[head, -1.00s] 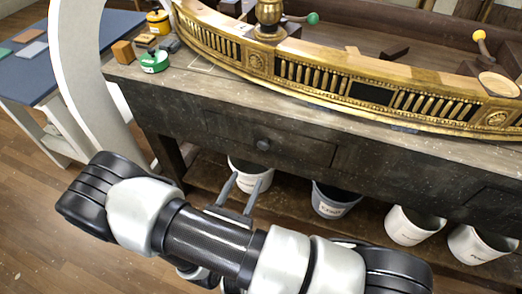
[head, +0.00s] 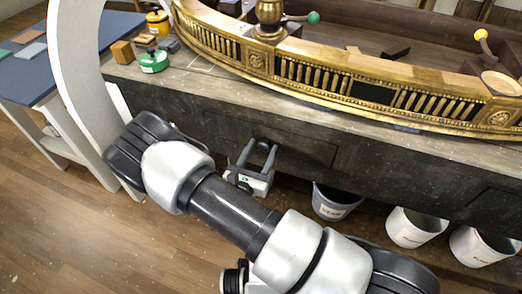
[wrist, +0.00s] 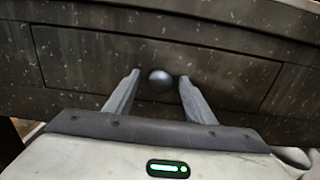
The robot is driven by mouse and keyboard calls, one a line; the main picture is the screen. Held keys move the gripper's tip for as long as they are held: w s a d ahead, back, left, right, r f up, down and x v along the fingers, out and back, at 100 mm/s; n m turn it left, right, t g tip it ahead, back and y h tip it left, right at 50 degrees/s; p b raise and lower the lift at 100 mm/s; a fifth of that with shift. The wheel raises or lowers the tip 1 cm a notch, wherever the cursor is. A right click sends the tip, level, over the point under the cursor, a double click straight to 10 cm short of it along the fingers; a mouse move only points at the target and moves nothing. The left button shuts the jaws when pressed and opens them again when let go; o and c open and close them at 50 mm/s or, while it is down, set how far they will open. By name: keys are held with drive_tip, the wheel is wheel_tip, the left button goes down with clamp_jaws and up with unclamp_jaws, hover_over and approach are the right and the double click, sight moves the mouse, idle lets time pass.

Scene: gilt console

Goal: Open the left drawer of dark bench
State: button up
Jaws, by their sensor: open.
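The dark bench (head: 150,100) has a closed left drawer (head: 305,146) in its front, also filling the wrist view (wrist: 90,62). A round dark knob (wrist: 160,80) sits at the middle of the drawer face; in the head view it shows at the fingertips (head: 263,145). My gripper (head: 256,150) is open in front of the drawer. In the wrist view its two fingers (wrist: 157,76) stand on either side of the knob, with a small gap visible on each side. I cannot tell exactly how deep the knob lies between them.
A gilt curved console piece (head: 350,85) lies on the bench top. White buckets (head: 415,226) and a grey-rimmed bucket (head: 335,202) stand on the lower shelf. A blue-topped table (head: 75,55) stands at left.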

drive_tip(key=shift+c, duration=0.3)
clamp_jaws()
drive_tip(key=v, duration=2.5)
drive_tip(key=shift+s, duration=0.15)
drive_tip(key=shift+o, duration=0.3)
unclamp_jaws()
drive_tip(key=shift+r, duration=0.1)
drive_tip(key=v, duration=1.7)
drive_tip(key=shift+s, duration=0.2)
drive_tip(key=shift+a, duration=0.1)
